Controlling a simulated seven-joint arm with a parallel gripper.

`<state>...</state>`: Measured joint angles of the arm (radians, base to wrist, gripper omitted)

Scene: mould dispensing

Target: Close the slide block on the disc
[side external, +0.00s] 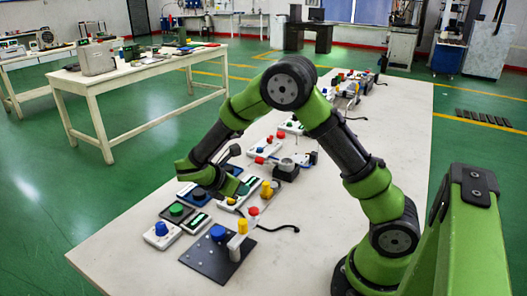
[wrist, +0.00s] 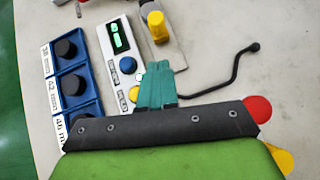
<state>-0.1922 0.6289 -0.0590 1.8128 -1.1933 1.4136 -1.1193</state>
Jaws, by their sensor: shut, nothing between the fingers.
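My gripper (side external: 240,188) is low over the panels at the near part of the table. In the wrist view its teal fingers (wrist: 156,85) are together with nothing between them. They overlap the near end of a grey plate that carries an upright yellow cylinder (wrist: 157,26); I cannot tell whether they touch it. A yellow piece also shows beside the gripper in the side view (side external: 266,188). I cannot clearly make out which part is the slide block or which is the disc.
A blue panel with black knobs (wrist: 69,67) and a white panel with a green display (wrist: 117,38) lie left of the fingers. A black cable (wrist: 235,70) curves to the right. A red knob (wrist: 258,108) shows beside my gripper. A dark plate (side external: 205,260) carries a blue knob.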

